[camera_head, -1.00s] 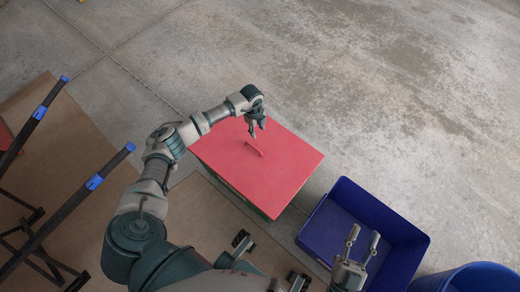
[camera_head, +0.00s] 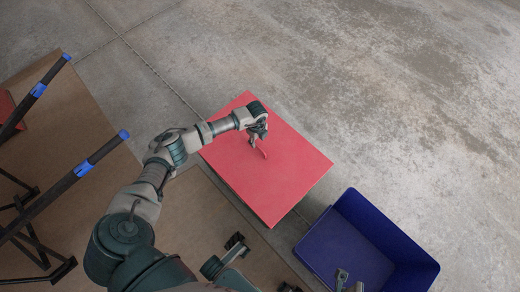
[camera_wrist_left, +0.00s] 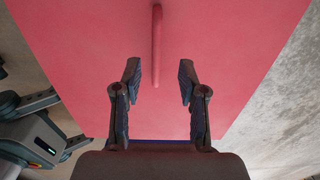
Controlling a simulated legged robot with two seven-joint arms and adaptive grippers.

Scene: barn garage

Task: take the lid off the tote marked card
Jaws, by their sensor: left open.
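The tote's red lid (camera_head: 283,178) lies flat on the tote at the middle of the head view. It hides most of the tote, and I see no card mark. A thin red handle (camera_wrist_left: 157,45) stands up from the lid; its end also shows in the head view (camera_head: 263,153). My left gripper (camera_head: 256,146) is over the lid at the handle. In the wrist view its two fingers (camera_wrist_left: 158,78) are open, with the handle lying in line with the gap between them. My right gripper (camera_head: 348,284) is only partly in view at the bottom edge.
An open blue bin (camera_head: 368,246) stands on the floor to the right of the tote. Black stands with blue bands (camera_head: 84,167) are at the left on brown board (camera_head: 85,120). Bare concrete (camera_head: 400,90) lies beyond the tote.

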